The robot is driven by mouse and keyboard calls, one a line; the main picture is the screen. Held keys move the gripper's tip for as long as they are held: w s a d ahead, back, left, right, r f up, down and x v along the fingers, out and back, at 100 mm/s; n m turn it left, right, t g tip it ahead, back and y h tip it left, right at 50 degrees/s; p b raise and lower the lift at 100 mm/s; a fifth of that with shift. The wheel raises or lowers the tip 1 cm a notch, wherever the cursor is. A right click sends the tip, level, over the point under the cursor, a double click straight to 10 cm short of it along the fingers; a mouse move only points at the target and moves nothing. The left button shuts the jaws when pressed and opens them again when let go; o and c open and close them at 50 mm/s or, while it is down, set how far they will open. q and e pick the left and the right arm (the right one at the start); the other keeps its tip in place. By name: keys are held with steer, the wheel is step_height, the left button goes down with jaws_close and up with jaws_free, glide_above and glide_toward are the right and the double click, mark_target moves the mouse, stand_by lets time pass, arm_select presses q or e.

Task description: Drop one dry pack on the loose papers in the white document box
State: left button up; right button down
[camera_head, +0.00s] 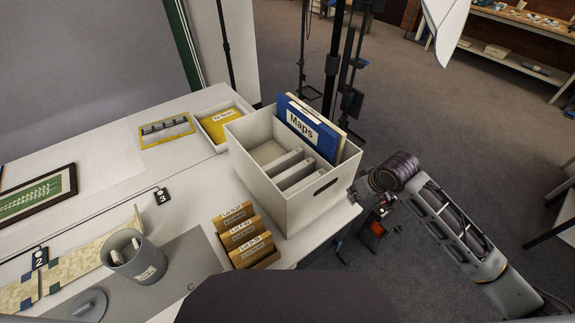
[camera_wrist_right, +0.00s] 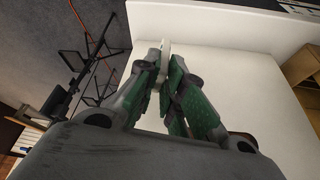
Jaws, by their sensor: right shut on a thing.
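The white document box (camera_head: 270,200) stands open on the table, with a blue "Maps" folder (camera_head: 303,131) and grey-white dividers inside. Loose papers cannot be made out clearly; a pale flat area (camera_head: 268,151) shows at its left. A yellow labelled pack (camera_head: 219,123) lies in a shallow white tray behind the box. My right gripper (camera_head: 364,226) is low beside the box's right side, by the table edge, partly hidden. In the right wrist view its green-padded fingers (camera_wrist_right: 164,72) are shut on a small pale thing (camera_wrist_right: 165,48), mostly hidden; I cannot tell if it is a dry pack.
Brown lot boxes (camera_head: 244,236) stand in front of the document box. A grey cup (camera_head: 136,259), a framed picture (camera_head: 37,192) and a yellow frame (camera_head: 166,130) are on the table. Black stands (camera_head: 333,65) rise behind the box.

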steer(key=shift+w+a+m+h, duration=0.15)
steer(key=shift+m+h, duration=0.55)
steer(key=shift+m, duration=0.9)
steer(key=shift+m, duration=0.6)
